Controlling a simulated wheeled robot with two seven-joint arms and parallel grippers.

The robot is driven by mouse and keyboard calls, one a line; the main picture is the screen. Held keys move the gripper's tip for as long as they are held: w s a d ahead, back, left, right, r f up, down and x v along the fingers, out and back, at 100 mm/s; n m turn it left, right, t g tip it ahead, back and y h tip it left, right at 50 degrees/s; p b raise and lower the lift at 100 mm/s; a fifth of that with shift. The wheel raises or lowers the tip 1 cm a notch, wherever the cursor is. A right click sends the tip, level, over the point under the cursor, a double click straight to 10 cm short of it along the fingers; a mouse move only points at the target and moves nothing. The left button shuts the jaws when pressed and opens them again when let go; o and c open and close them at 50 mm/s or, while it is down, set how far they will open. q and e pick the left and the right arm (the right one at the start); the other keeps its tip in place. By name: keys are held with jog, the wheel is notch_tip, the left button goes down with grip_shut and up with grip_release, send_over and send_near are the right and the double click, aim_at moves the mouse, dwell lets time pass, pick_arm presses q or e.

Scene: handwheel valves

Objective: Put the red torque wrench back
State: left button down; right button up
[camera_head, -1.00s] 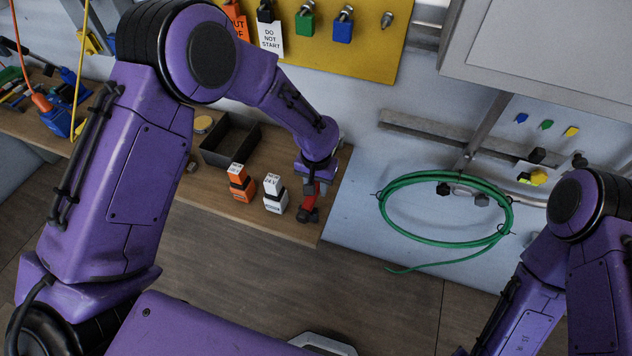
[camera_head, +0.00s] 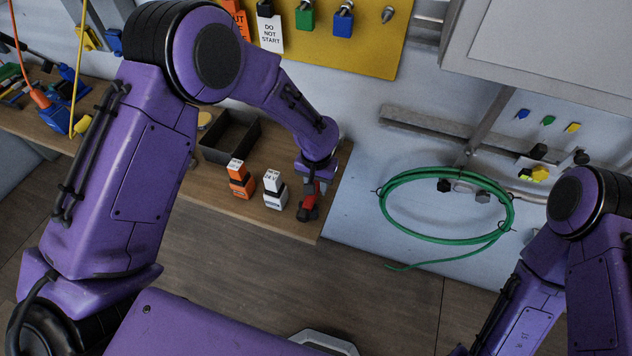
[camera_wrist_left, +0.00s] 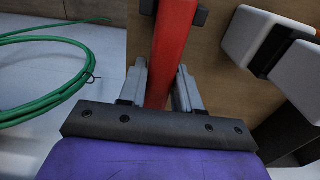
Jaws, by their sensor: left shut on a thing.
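The red torque wrench (camera_head: 308,203) is at the right end of the wooden bench, beside the white block. Its red body also shows in the left wrist view (camera_wrist_left: 175,45), running up from between the fingers. My left gripper (camera_head: 313,180) is shut on it; both fingers flank the red body in the left wrist view (camera_wrist_left: 160,88). The dark end of the wrench is low, near the bench top; I cannot tell whether it touches. My right arm comes in at the right, but its gripper is out of the picture.
The wooden bench (camera_head: 285,222) carries a white block (camera_head: 274,190), an orange block (camera_head: 240,180) and an empty black tray (camera_head: 230,140). A green hose coil (camera_head: 450,238) hangs on the wall to the right. A yellow board (camera_head: 375,55) with padlocks is above.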

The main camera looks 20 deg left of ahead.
pick_arm(q)
jog(key=shift+f, duration=0.3)
jog(key=shift+c, duration=1.1)
grip_release()
jog(key=shift+r, duration=0.1)
notch_tip(320, 180, up, 4)
jog(key=p, duration=0.4)
jog(key=shift+s+r, duration=0.1)
jog(key=shift+r, duration=0.8)
